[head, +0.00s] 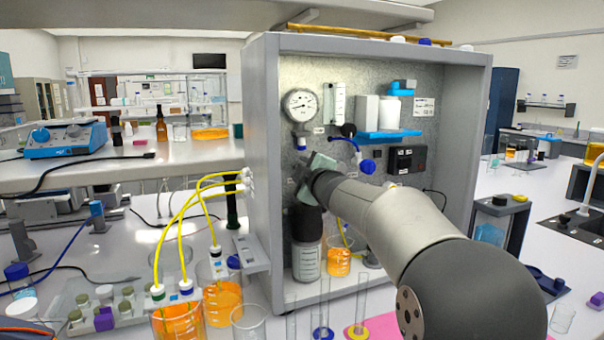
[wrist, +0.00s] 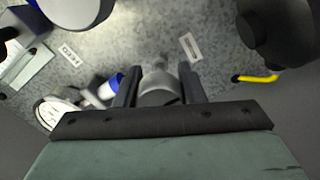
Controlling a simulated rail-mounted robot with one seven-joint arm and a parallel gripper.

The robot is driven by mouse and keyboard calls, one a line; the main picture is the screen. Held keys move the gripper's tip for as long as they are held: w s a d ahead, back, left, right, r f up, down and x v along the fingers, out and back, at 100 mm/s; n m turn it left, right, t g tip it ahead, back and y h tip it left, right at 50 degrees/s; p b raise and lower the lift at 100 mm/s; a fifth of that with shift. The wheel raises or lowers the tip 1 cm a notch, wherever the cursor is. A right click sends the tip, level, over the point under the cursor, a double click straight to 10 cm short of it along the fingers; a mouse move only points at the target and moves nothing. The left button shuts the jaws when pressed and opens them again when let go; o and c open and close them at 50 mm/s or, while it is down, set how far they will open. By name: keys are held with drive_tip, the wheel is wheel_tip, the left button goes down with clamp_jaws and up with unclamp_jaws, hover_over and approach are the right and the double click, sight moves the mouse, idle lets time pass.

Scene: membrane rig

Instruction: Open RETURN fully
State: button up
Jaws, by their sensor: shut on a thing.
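My gripper (wrist: 160,82) is shut on a grey rounded valve handle (wrist: 158,92), with one dark finger on each side of it in the wrist view. The handle stands in front of the speckled grey back panel (wrist: 225,50). A small white label (wrist: 190,46) is on the panel near it, but I cannot read it, so I cannot confirm the name RETURN. In the head view my gripper (head: 316,165) is at the panel's left part, below the pressure gauge (head: 300,105). There my gripper and arm hide the handle, and its turn angle cannot be told.
A blue-and-white fitting (wrist: 108,88) is close beside my gripper. A blue valve (head: 368,166) with a blue tube is to the right. A black-topped bottle (head: 306,258) and an orange-filled beaker (head: 338,262) stand below. The cabinet's left wall (head: 262,150) is near, with yellow tubes (head: 205,187) outside.

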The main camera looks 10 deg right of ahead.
idle(0.4)
drive_tip(key=o, duration=1)
drive_tip(key=s+d, duration=0.1)
drive_tip(key=s, duration=0.7)
drive_tip(key=s+d, duration=0.2)
drive_tip(key=s, duration=0.7)
drive_tip(key=shift+d+b, duration=0.25)
drive_tip(key=shift+b, duration=0.15)
